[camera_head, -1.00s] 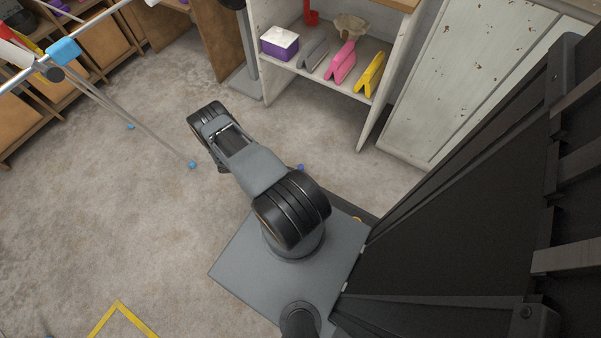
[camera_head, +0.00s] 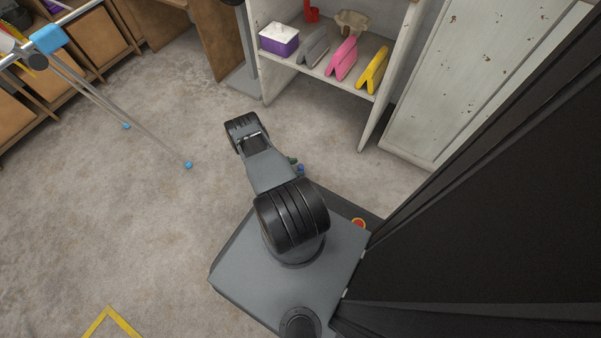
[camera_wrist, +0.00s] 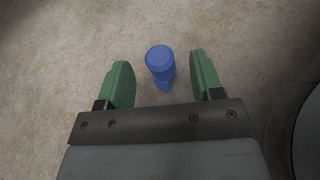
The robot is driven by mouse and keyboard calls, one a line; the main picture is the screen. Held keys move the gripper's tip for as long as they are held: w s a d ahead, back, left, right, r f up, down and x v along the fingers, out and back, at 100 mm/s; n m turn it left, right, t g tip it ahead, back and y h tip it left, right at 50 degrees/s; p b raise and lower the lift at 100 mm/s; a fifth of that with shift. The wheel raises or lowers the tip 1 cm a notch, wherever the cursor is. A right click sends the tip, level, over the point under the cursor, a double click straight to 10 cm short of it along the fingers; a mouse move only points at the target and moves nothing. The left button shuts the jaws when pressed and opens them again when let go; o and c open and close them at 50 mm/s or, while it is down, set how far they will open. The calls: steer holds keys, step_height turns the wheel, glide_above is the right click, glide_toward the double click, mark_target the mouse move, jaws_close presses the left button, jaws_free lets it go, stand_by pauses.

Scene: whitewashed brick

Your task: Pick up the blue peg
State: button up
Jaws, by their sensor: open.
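The blue peg (camera_wrist: 160,64) is a small blue cylinder with a wider round top. In the wrist view it stands on the floor, seen from above, between and slightly beyond my two green fingers. My gripper (camera_wrist: 160,82) is open, with a gap between each finger and the peg. In the head view the blue peg (camera_head: 301,167) is a small blue spot beside my arm, and my gripper (camera_head: 296,168) shows only as bits of green there, partly hidden by the arm.
A white shelf unit (camera_head: 368,125) stands ahead, holding a purple box (camera_head: 279,42) and pink (camera_head: 342,60) and yellow (camera_head: 372,71) folded items. A rack with blue-tipped legs (camera_head: 188,165) stands at left. The floor (camera_head: 160,230) at left is clear.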

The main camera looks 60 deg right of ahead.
steer(key=shift+b+x, duration=0.8)
steer(key=shift+x, duration=1.55)
steer(key=c, duration=1)
